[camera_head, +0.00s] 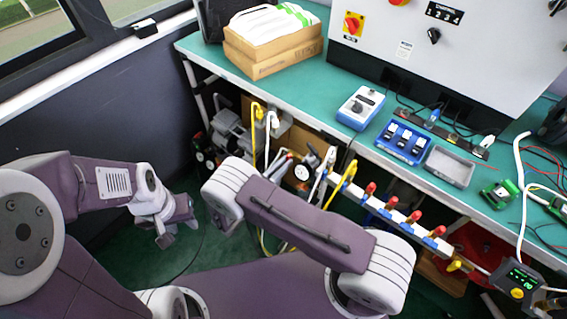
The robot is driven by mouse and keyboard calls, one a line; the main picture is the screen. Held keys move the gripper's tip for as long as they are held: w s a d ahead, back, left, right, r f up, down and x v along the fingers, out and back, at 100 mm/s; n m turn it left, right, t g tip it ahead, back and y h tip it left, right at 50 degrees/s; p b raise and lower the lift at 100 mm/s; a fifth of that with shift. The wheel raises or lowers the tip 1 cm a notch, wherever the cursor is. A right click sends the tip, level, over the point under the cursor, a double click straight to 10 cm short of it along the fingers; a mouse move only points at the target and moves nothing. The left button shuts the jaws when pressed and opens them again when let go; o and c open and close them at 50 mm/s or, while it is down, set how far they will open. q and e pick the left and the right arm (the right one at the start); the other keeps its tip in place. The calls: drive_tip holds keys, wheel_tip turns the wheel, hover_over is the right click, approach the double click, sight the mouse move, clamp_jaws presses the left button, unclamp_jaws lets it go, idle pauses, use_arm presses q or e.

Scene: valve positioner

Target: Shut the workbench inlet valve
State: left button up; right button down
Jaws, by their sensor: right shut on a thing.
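A white valve manifold with blue clamps (400,222) runs along the front of the workbench, below its edge. Several red handles (392,202) stand up on it. A long yellow handle (340,186) is at its left end, and a small yellow part (455,265) is at its right end. I cannot tell for sure which is the inlet valve. My left gripper (178,232) hangs over the floor at the left, its fingers apart and empty, away from the manifold. My right forearm crosses the middle; its gripper is hidden from this view.
The green workbench (330,85) holds cardboard boxes (270,55), a blue meter (360,107), a blue tray (402,142), a grey tray (449,167) and a large control panel (460,50). Pumps and hoses (235,130) crowd below. A small display (518,280) is at lower right. Floor is clear at left.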

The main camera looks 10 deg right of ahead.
idle(0.4)
drive_tip(key=c, duration=1.5)
unclamp_jaws()
use_arm(q)
drive_tip(key=shift+a, duration=0.1)
use_arm(e)
drive_tip(key=shift+s+a, duration=0.1)
